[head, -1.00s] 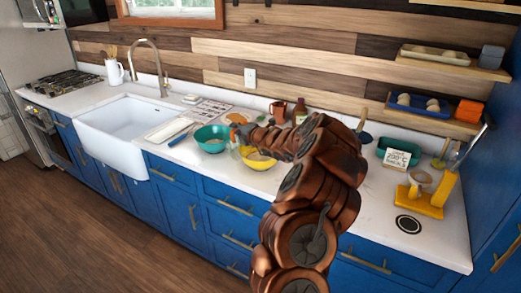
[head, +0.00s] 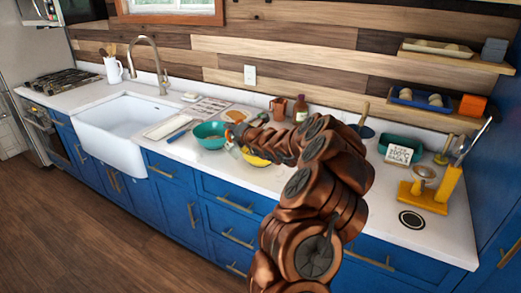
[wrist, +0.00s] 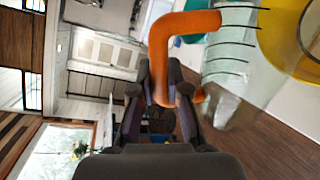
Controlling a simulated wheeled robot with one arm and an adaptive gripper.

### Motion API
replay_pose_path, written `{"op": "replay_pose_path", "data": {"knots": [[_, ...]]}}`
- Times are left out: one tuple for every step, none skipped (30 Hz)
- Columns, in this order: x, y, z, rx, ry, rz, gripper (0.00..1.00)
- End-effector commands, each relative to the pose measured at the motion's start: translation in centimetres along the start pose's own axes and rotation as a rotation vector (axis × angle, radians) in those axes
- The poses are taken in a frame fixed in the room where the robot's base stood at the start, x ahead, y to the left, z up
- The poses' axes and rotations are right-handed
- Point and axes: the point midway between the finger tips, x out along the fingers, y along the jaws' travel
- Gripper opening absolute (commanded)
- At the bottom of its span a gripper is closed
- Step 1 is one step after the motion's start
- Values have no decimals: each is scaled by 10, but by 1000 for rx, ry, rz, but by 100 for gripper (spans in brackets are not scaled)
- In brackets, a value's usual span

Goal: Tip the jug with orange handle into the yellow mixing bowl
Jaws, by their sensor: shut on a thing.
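My gripper (wrist: 160,88) is shut on the orange handle (wrist: 182,24) of the clear jug (wrist: 230,62), which has dark measuring lines. The wrist view is rolled sideways against the room, and the jug lies strongly tilted in it. The yellow mixing bowl (wrist: 283,38) shows at the top right of the wrist view, close beside the jug. In the head view the yellow bowl (head: 254,160) stands on the counter, partly hidden by my arm. I cannot tell whether anything flows from the jug.
A teal bowl (head: 210,141) stands just left of the yellow bowl. A brown mug (head: 277,110) and a bottle (head: 300,108) stand behind my arm. A yellow stand (head: 424,197) is on the right. The white sink (head: 118,128) is on the left.

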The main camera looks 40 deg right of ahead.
Motion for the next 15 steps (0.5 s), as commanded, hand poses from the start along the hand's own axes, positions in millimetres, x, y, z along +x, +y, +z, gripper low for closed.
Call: {"op": "replay_pose_path", "data": {"knots": [[1,-4,-3,-7,-1,2,0],[1,-4,-4,-11,-2,1,0],[1,-5,-4,-16,-3,1,0],[1,-5,-5,-19,-4,1,0],[1,-6,-5,-23,-4,1,0],[1,-6,-6,-27,-6,1,0],[1,-6,-6,-31,-7,0,0],[0,-6,-7,-34,-8,0,0],[0,-6,-7,-41,-9,0,0],[0,-6,-8,-46,-10,1,0],[0,-6,-8,-51,-11,1,0],[0,-5,-9,-59,-12,1,0],[0,-5,-9,-64,-13,1,0],[0,-5,-9,-70,-14,1,0],[0,-5,-10,-76,-15,1,0]]}}
